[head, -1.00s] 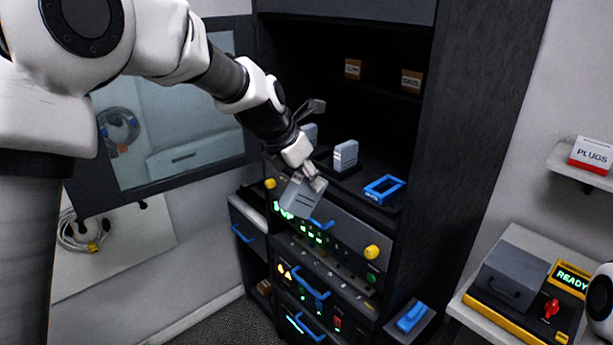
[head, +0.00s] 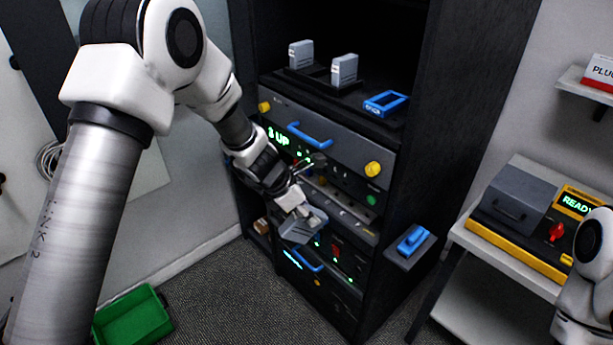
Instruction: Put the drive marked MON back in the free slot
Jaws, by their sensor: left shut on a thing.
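My left gripper (head: 304,212) is shut on a grey drive (head: 296,231), held tilted in front of the lower units of the dark rack. No marking on the drive can be read from here. Two other light grey drives, a left one (head: 301,55) and a right one (head: 344,70), stand upright in a dark holder (head: 318,77) on the rack shelf. The gripper and drive hide part of the lower units, and I cannot make out a free slot there. My right gripper is not in view; only part of my right arm shows at the right edge.
The upper rack unit (head: 345,150) has a blue handle, yellow knobs and green lights. A blue frame (head: 386,103) lies on the shelf. A blue-handled block (head: 411,241) juts from the rack's right side. A green bin (head: 133,318) stands on the floor. A grey-yellow device (head: 515,200) sits on a side table.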

